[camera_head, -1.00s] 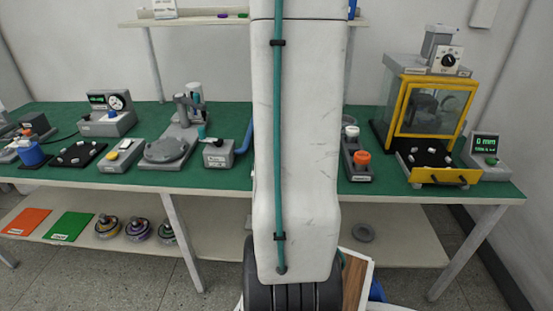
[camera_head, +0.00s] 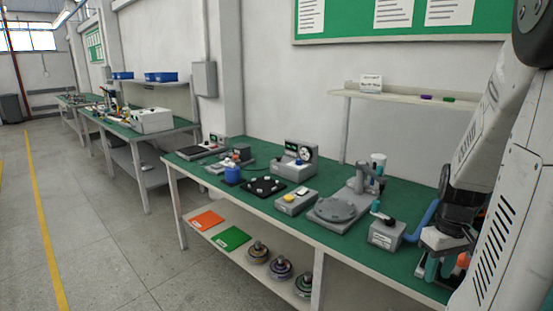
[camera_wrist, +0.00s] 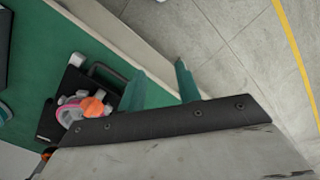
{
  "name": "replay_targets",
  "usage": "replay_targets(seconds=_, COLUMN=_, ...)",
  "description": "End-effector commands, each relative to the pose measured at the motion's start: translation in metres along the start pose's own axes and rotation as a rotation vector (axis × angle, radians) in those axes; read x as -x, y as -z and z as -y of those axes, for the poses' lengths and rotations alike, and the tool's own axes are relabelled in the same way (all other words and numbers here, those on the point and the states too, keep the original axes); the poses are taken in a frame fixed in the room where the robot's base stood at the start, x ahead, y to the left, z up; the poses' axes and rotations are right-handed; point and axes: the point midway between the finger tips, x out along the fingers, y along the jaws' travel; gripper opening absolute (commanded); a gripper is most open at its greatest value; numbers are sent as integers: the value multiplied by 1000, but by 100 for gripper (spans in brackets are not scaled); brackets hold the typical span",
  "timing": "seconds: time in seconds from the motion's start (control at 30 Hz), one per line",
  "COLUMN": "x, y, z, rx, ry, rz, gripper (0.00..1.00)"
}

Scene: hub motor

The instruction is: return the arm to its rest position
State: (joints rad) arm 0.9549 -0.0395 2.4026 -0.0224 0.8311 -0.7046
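My arm shows at the right edge of the head view, partly cut off by the frame. My gripper (camera_head: 440,268) hangs at its end, low over the right part of the green bench top (camera_head: 285,213). In the wrist view my gripper (camera_wrist: 159,70) shows two teal fingers standing apart with nothing between them. Below them are the bench's pale front edge and the grey floor. An orange-capped item (camera_wrist: 92,106) in a dark holder (camera_wrist: 77,82) lies left of the fingers, apart from them.
A shelf (camera_head: 400,96) is on the wall behind. Open floor (camera_head: 110,250) with a yellow line (camera_head: 45,215) lies left.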

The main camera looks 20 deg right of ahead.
Motion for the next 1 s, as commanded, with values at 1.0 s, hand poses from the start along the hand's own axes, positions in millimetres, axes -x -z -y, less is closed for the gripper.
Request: replay_targets(seconds=1.0, x=120, y=-84, z=275, rx=236, ry=-18, rz=-163, gripper=33)
